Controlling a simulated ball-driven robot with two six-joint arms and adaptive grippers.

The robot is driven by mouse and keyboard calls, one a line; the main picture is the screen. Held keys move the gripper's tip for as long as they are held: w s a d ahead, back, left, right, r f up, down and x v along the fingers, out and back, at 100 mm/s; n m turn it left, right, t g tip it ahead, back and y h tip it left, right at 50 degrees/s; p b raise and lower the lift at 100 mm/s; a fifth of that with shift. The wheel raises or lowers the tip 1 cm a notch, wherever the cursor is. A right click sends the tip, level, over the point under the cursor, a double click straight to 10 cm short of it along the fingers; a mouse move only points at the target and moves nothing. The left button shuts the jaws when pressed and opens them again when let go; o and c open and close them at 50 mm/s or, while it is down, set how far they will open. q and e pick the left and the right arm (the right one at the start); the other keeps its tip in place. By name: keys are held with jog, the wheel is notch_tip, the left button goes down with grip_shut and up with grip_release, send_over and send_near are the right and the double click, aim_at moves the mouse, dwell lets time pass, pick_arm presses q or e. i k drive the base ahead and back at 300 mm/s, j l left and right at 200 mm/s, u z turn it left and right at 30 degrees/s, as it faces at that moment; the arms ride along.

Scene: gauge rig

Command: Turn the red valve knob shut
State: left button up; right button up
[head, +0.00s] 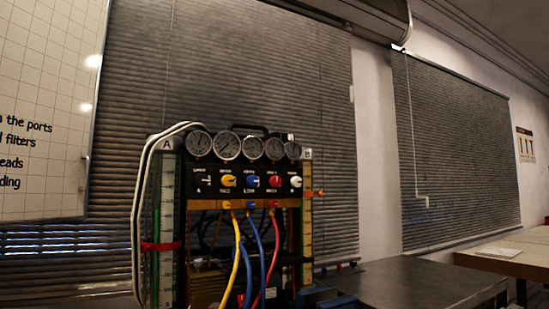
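The red valve knob (275,181) sits on the black front panel of the gauge rig (215,193), in a row of knobs. It is between a blue knob (253,181) on its left and a white knob (296,182) on its right. A yellow knob (228,180) is further left. The red knob is small here, and I cannot tell how far it is turned. Nothing covers it. Neither of my grippers shows in the head view.
Several round gauges (227,145) line the rig's top. Yellow, blue and red hoses (272,250) hang below the panel. A tall scaled column (167,230) with a red clamp stands at left. A dark table (420,283) is at right, its visible top mostly clear.

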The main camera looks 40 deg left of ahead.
aim_at(276, 181)
jog(key=u, duration=1.5)
